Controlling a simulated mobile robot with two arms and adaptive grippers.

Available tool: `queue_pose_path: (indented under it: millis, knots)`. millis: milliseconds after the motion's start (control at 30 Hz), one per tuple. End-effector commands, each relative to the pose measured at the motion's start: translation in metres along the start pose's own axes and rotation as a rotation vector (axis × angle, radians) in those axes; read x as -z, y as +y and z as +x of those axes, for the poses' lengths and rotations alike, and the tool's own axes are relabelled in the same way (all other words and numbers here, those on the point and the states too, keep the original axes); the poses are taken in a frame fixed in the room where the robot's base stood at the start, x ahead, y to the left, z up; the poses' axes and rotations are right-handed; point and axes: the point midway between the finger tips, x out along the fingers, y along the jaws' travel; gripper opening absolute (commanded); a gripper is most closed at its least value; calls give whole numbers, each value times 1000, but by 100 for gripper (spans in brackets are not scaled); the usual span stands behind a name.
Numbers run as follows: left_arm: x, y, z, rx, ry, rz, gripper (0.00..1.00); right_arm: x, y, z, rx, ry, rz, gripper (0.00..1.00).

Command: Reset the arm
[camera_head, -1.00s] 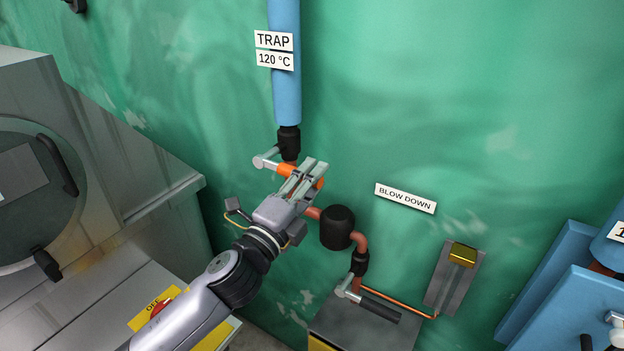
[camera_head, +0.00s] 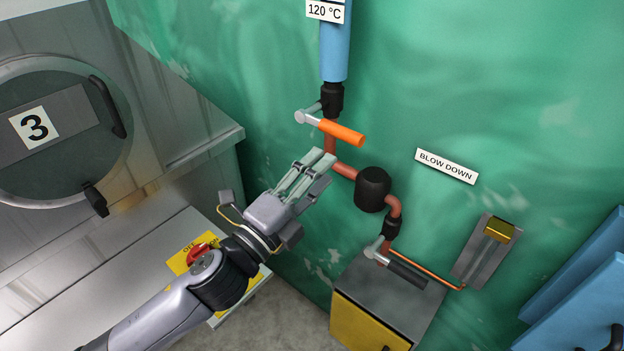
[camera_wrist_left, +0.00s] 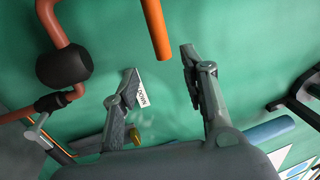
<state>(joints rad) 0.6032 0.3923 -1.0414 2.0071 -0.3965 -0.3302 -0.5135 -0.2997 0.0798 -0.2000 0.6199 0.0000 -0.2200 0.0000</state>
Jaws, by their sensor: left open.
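My left gripper (camera_head: 308,172) is open and empty in the head view, below and left of the orange valve handle (camera_head: 342,133). The gripper looks apart from the handle. In the left wrist view the two fingers of my left gripper (camera_wrist_left: 160,80) are spread, and the orange handle (camera_wrist_left: 157,30) shows beyond them, near the top. The handle sits on the copper pipe under the blue pipe (camera_head: 335,50) and points right and slightly down. My right gripper is in neither view.
A black trap body (camera_head: 372,189) and a lower valve with a dark handle (camera_head: 408,275) are right of my gripper. The "BLOW DOWN" label (camera_head: 447,166) is on the green wall. A grey-topped yellow box (camera_head: 372,325) stands below. Drum 3 (camera_head: 60,130) is at left.

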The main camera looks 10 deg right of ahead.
Motion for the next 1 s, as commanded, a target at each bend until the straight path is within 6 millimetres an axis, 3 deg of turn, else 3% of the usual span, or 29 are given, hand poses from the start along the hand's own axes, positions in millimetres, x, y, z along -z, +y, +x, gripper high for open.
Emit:
queue_pose_path:
  millis: [200,733,867,1000]
  knots:
    - [0,0,-16,0,0,0,40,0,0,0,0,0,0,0]
    - [-3,2,-19,-5,-23,-32,40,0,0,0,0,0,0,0]
    - [-23,13,-33,-37,-153,-197,40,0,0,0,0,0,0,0]
    - [-61,48,-76,-116,-417,-513,40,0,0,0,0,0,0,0]
